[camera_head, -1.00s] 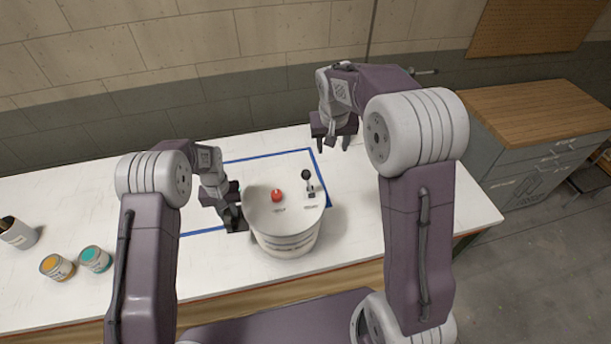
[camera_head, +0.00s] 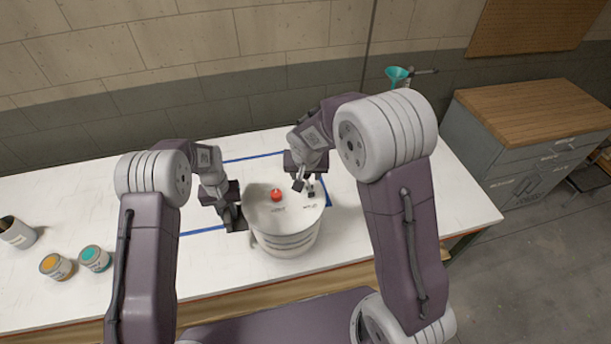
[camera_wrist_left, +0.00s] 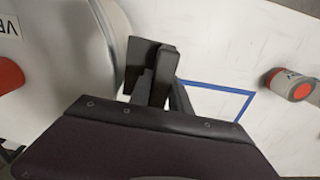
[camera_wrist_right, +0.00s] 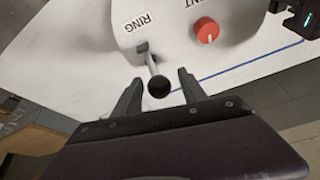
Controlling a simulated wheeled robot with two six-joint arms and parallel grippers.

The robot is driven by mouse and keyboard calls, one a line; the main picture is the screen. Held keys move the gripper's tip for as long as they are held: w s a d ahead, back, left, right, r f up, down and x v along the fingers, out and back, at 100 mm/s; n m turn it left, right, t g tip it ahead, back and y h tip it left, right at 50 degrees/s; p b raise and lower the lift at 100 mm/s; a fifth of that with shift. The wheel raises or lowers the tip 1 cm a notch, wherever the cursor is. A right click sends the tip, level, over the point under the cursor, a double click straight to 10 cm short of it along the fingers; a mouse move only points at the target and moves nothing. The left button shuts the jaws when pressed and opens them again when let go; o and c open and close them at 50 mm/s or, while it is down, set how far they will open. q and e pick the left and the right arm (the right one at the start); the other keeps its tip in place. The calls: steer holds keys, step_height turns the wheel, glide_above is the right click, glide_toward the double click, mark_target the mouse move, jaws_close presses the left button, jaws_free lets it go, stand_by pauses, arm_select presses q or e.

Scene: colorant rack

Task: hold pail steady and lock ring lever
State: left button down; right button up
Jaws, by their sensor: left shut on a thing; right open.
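The white pail (camera_head: 285,238) stands on the table inside a blue tape outline, with a red knob (camera_head: 277,195) on its lid. The ring lever (camera_wrist_right: 158,84) has a black ball end and sits beside the "RING" label in the right wrist view. My left gripper (camera_head: 238,220) is shut on the pail's rim at its left side; it also shows in the left wrist view (camera_wrist_left: 152,75). My right gripper (camera_wrist_right: 158,88) is open, with its fingers on either side of the lever's ball. In the head view my right gripper (camera_head: 305,188) hides most of the lever.
A teal funnel (camera_head: 398,76) is at the back wall. A grey cabinet (camera_head: 500,140) with a wooden top stands right. The table's right end is clear.

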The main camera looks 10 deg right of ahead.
steer(key=shift+x, duration=1.2)
jaws_close()
stand_by(0.5)
